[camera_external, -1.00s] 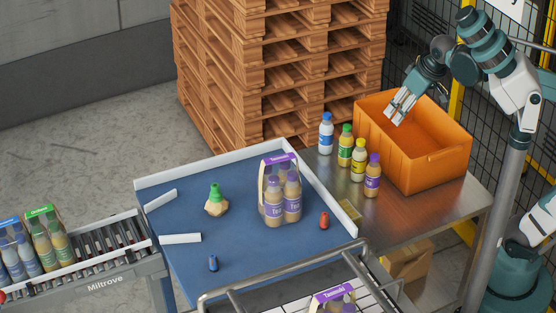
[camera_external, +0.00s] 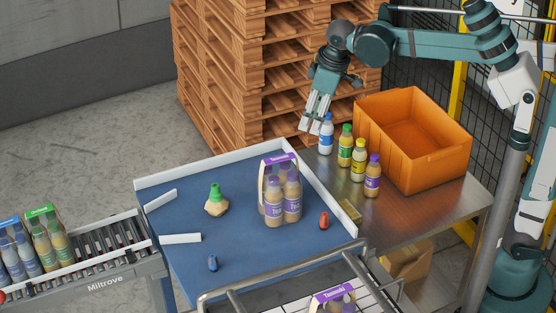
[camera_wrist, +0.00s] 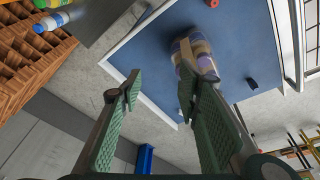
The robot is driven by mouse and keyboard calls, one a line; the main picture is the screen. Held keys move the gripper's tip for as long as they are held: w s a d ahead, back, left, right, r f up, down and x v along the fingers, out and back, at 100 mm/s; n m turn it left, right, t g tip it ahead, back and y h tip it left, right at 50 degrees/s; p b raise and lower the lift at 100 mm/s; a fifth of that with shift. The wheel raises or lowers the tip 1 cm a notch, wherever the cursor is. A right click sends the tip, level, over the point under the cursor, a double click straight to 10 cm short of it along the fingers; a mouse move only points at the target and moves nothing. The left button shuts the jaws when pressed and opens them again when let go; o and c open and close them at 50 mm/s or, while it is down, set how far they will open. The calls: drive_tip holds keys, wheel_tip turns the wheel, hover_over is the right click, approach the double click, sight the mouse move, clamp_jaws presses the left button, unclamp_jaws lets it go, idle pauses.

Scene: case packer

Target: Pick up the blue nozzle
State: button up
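The blue nozzle (camera_external: 213,263) is small and stands on the blue table (camera_external: 185,275) near its front edge in the external view. My gripper (camera_external: 311,127) is well above and to the right of the nozzle in the external view, in the air close to the blue-labelled bottle and beyond the table's back rim. In the wrist view my gripper (camera_wrist: 160,82) has its two green-padded fingers wide apart with nothing held between them.
A banded bottle pack (camera_external: 281,195), a red nozzle (camera_external: 324,220) and a green-topped piece (camera_external: 215,201) stand on the blue table. Several bottles (camera_external: 358,165) stand beside an orange crate (camera_external: 440,165). White rails (camera_external: 180,238) edge or cross the table. Its front left is mostly clear.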

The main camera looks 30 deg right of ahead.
drive_tip(key=s+a+f+n+g, duration=0.1)
drive_tip(key=s+a+n, duration=0.1)
drive_tip(key=a, duration=0.8)
drive_tip(key=s+a+f+n, duration=0.1)
drive_tip(key=s+a+f, duration=0.1)
drive_tip(key=a, duration=0.7)
drive_tip(key=n+g+h, duration=0.1)
drive_tip(key=n+h, duration=0.1)
drive_tip(key=n, duration=0.2)
hover_over(213, 256)
wheel_tip(213, 256, down, 16)
drive_tip(key=shift+w+r, duration=0.1)
drive_tip(key=shift+f, duration=0.35)
drive_tip(key=shift+f, duration=1.25)
drive_tip(key=shift+f, duration=2.65)
